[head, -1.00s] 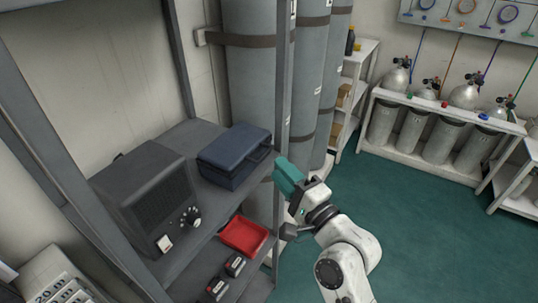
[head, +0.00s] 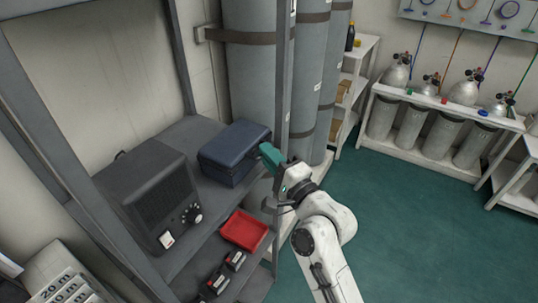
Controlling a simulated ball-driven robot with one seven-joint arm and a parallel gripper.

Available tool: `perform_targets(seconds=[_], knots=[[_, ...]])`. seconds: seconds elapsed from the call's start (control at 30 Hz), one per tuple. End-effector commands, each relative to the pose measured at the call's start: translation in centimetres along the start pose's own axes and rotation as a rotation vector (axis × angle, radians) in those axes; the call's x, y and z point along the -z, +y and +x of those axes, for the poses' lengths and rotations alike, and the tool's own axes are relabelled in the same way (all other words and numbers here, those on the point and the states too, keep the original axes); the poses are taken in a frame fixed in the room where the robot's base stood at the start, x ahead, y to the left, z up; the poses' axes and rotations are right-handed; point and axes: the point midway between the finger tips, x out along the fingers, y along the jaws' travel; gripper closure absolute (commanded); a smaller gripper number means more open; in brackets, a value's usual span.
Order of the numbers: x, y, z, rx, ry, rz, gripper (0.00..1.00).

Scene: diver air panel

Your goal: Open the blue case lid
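The blue case (head: 232,150) sits on the upper shelf, to the right of a dark grey speaker-like box. Its lid (head: 236,140) looks closed. My gripper (head: 268,157), with teal fingers, is at the case's right front side, at about lid height. The fingertips overlap the case's edge in the picture; I cannot tell whether they touch it. The finger gap is not visible, so I cannot tell whether they are open. Part of the case's front right corner is hidden behind the fingers.
The dark grey box (head: 150,195) with a knob stands left of the case. A grey rack post (head: 283,90) rises close behind my gripper. A red tray (head: 243,231) is on the shelf below. Large grey cylinders (head: 250,75) stand behind. The green floor (head: 410,220) at right is clear.

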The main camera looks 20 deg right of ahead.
Motion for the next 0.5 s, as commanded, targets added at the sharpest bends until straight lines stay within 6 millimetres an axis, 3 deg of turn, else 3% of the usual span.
perform_targets(seconds=[0.1,0.5], knots=[[0.01,0.01,-0.01,0.0,0.0,0.0,1.0],[0.02,0.04,-0.03,-0.001,0.0,0.0,1.0]])
